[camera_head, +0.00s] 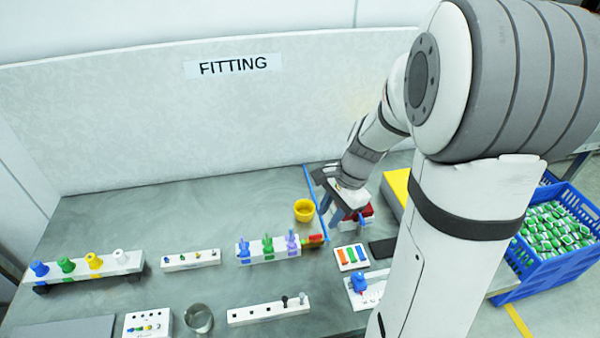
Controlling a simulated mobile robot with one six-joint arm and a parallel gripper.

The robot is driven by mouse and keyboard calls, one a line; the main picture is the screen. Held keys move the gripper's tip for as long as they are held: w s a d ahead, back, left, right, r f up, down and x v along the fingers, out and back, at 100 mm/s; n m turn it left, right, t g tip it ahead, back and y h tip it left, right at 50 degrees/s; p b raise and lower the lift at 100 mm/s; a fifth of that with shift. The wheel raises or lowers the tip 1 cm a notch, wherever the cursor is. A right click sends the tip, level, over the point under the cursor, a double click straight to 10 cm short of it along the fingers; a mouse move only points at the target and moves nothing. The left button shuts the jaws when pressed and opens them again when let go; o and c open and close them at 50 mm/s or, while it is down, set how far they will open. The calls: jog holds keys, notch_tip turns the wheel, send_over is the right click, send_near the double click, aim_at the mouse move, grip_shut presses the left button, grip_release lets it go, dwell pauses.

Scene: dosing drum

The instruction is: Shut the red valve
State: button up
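My gripper (347,212) points down over the right part of the grey bench, above and partly in front of a red-and-white object (357,217). The fingers are small and overlap that object, so I cannot tell whether they are open, shut or touching it. A smaller red piece (314,240) sits at the right end of a white rack (270,255), left of and nearer than my gripper. The rack also carries blue, green and purple upright parts. Which red thing is the valve I cannot tell for sure.
A yellow cup (304,210) stands left of my gripper, beside a blue line. White racks with coloured parts, a metal cup (199,318) and a card with coloured bars (352,257) lie nearer. A blue crate (560,262) stands at right. The back left bench is clear.

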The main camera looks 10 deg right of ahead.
aim_at(320, 234)
jog(key=w+f+m, duration=0.1)
jog(key=f, duration=0.2)
jog(key=f+m+p, duration=0.1)
jog(key=f, duration=0.2)
jog(key=w+a+f+m+y, duration=0.1)
jog(key=f+m, duration=0.1)
jog(key=f, duration=0.1)
jog(key=shift+w+a+f, duration=0.1)
jog(key=shift+w+f, duration=0.25)
jog(key=shift+f, duration=0.05)
jog(key=shift+c, duration=0.4)
grip_shut()
